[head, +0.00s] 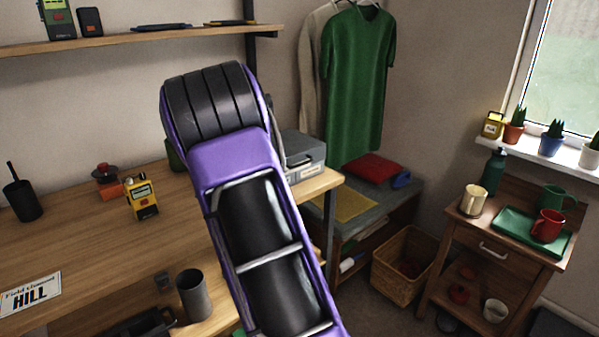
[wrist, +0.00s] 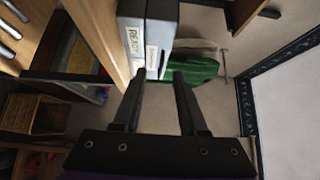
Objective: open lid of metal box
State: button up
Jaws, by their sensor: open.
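The grey metal box (head: 303,150) stands at the right end of the wooden desk, partly hidden behind my purple arm. Its lid looks shut, and a handle and a pale label show on its side. In the wrist view the box (wrist: 148,28) is at the top middle, turned sideways, with white labels, one reading "READY". My gripper (wrist: 156,78) is open and empty, its fingertips pointing at the near edge of the box. I cannot tell whether they touch it. In the head view the gripper is hidden behind my arm.
A yellow device (head: 142,198), a dark cup (head: 195,295) and a sign (head: 30,293) are on the desk (head: 90,240). A green shirt (head: 355,80) hangs behind the box. A low bench with a red cloth (head: 373,167) stands to the right, beside a basket (head: 403,265).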

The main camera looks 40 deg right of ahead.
aim_at(282, 155)
jog(key=s+d+f+m+h, duration=0.1)
jog(key=s+d+m+h, duration=0.1)
jog(key=s+m, duration=0.15)
jog(key=shift+n, duration=0.35)
jog(key=x, duration=1.7)
jog(key=shift+s+d, duration=0.1)
jog(key=shift+d, duration=0.35)
jog(key=shift+c, duration=0.4)
grip_shut()
